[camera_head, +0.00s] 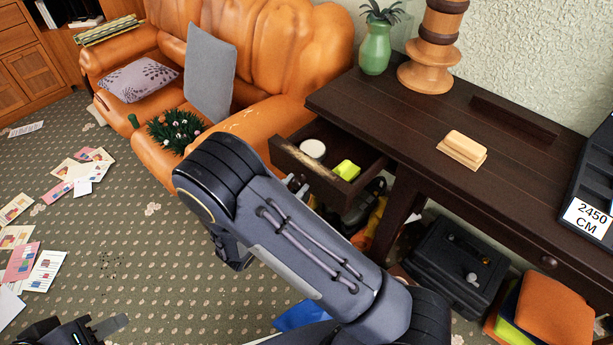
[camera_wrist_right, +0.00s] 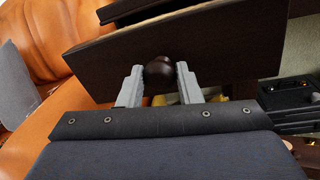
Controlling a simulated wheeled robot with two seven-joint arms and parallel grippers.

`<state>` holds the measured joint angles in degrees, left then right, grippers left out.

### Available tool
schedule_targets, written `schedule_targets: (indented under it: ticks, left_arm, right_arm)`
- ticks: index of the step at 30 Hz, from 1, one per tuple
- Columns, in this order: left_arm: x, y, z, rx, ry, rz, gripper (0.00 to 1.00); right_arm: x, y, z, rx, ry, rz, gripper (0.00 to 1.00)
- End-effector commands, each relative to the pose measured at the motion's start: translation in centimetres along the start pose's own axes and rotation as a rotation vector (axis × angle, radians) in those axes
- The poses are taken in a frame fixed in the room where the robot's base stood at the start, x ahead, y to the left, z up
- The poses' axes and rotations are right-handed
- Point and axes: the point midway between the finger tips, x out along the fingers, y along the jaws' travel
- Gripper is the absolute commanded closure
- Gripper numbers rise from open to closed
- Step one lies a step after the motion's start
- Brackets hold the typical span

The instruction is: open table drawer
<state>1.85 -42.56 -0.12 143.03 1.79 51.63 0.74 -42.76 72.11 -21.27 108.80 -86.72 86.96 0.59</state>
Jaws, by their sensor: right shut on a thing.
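A dark wooden table (camera_head: 398,122) stands at the right in the head view. Its drawer (camera_head: 313,175) is pulled out toward the sofa side, with a round white item (camera_head: 312,149) and a yellow-green block (camera_head: 347,170) inside. In the right wrist view the drawer front (camera_wrist_right: 225,48) fills the upper middle, with a round dark knob (camera_wrist_right: 159,71). My right gripper (camera_wrist_right: 160,78) is shut on this knob, one finger on each side. In the head view my right arm partly hides it. My left gripper (camera_head: 110,325) shows only partly at the bottom left; its jaw opening is unclear.
An orange sofa (camera_head: 265,112) stands close to the drawer's left. A black case (camera_head: 455,262) and folded cloths (camera_head: 555,305) lie under the table. Papers (camera_head: 85,165) are scattered on the carpet. A vase (camera_head: 375,48) and wooden block (camera_head: 462,148) stand on the table.

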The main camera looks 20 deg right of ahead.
Motion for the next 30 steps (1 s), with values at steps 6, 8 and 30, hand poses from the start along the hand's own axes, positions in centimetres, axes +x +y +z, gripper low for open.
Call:
schedule_targets:
  ticks: [6, 8, 30]
  left_arm:
    - [0.1, 0.0, 0.0, 0.000, 0.000, 0.000, 0.64]
    - [0.1, 0.0, 0.0, 0.000, 0.000, 0.000, 0.64]
    - [0.1, 0.0, 0.0, 0.000, 0.000, 0.000, 0.64]
  right_arm:
    - [-1.5, 0.3, -0.1, 0.001, 0.001, 0.002, 1.00]
    - [-1.6, 0.3, -0.1, 0.001, 0.001, 0.002, 1.00]
    - [-1.6, 0.3, -0.1, 0.000, 0.000, 0.000, 0.47]
